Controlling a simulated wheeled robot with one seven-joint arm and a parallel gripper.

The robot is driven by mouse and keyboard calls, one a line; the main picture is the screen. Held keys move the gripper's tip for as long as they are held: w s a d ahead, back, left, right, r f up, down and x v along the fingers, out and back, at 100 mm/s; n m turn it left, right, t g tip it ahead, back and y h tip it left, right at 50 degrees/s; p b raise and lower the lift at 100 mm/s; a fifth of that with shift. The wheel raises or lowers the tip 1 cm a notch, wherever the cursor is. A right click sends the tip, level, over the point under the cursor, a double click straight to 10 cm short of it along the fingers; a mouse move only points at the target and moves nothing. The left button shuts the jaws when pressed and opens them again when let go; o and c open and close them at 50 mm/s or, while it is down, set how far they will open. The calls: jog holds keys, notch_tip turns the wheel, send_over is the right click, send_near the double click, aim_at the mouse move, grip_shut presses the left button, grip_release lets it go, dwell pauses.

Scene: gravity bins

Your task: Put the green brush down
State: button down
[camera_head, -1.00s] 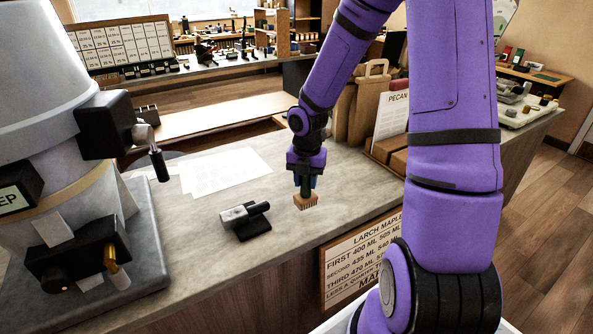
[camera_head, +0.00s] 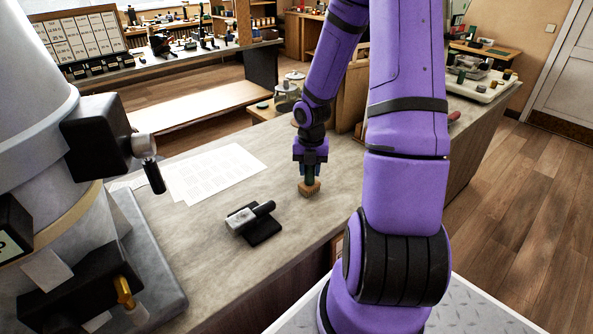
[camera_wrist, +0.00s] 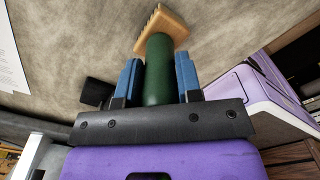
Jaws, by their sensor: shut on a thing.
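The green brush has a green handle (camera_wrist: 158,72) and a tan bristled head (camera_wrist: 160,27). My gripper (camera_head: 309,170) is shut on the handle, with a blue finger on each side of it in the wrist view (camera_wrist: 158,78). The brush hangs head down at the grey counter (camera_head: 215,265). In the head view its tan head (camera_head: 309,188) is at or just above the counter top; I cannot tell whether it touches.
A black and silver device (camera_head: 251,220) lies left of the brush. White printed sheets (camera_head: 215,172) lie behind it. A large grey machine (camera_head: 60,190) stands at the left. A brown bag (camera_head: 352,92) stands behind my arm. Bare counter surrounds the brush.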

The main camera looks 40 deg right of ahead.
jog(key=shift+f, duration=0.2)
jog(key=c, duration=0.8)
grip_release()
notch_tip(320, 180, up, 12)
jog(key=shift+a+r, duration=0.1)
jog(key=shift+r, duration=0.05)
jog(key=shift+s+a+r+m+t, duration=0.85)
jog(key=shift+s+a+r+m, duration=1.75)
jog(key=shift+a+r+m, duration=1.35)
jog(key=shift+s+a+r+m+t, duration=0.9)
jog(key=shift+s+a+r+m, duration=2.05)
jog(key=shift+m, duration=1.9)
jog(key=shift+s+a+r+m+t, duration=0.85)
jog(key=shift+s+a+r+m, duration=1.45)
jog(key=shift+a+r+m, duration=1.65)
